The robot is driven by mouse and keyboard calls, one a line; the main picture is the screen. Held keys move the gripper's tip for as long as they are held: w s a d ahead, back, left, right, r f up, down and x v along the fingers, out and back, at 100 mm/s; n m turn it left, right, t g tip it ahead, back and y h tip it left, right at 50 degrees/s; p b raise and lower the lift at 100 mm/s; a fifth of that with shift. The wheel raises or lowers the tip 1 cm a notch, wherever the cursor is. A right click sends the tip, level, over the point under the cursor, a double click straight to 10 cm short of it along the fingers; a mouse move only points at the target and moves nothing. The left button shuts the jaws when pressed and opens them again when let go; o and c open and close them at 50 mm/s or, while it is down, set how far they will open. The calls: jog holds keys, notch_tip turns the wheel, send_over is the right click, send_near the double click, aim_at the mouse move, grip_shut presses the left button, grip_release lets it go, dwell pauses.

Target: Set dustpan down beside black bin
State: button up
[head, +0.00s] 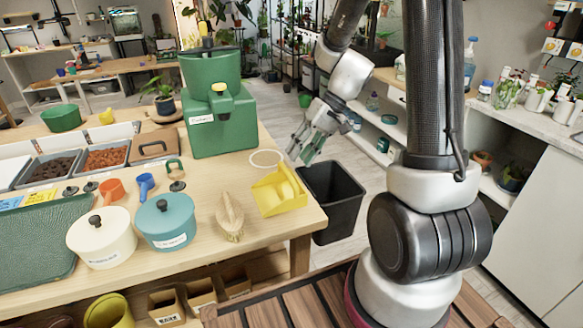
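A yellow dustpan (279,194) lies on the right front corner of the wooden table, with its handle pointing up and back. The black bin (333,208) stands on the floor just right of that table corner, open at the top. My gripper (303,157) hangs above the far left side of the bin, behind and right of the dustpan. Its fingers point down and look spread apart, with nothing clearly between them. In the picture it is apart from the dustpan.
A hand brush (230,217) lies left of the dustpan, and a pale ring (266,157) behind it. A teal pot (166,222), a cream pot (102,238) and a large green container (220,120) stand on the table. A white counter (530,125) is at right.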

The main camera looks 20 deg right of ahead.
jog(key=s+d+r+t+h, duration=0.2)
jog(key=s+d+r+h, duration=0.1)
jog(key=s+r, duration=0.5)
jog(key=s+d+r+t+h, duration=0.2)
jog(key=s+d+r, duration=0.3)
jog(key=s+r, duration=0.3)
jog(key=s+h, duration=0.1)
jog(key=s, duration=0.2)
jog(key=shift+r+h, duration=0.15)
jog(key=shift+h, duration=0.25)
jog(key=shift+d, duration=0.1)
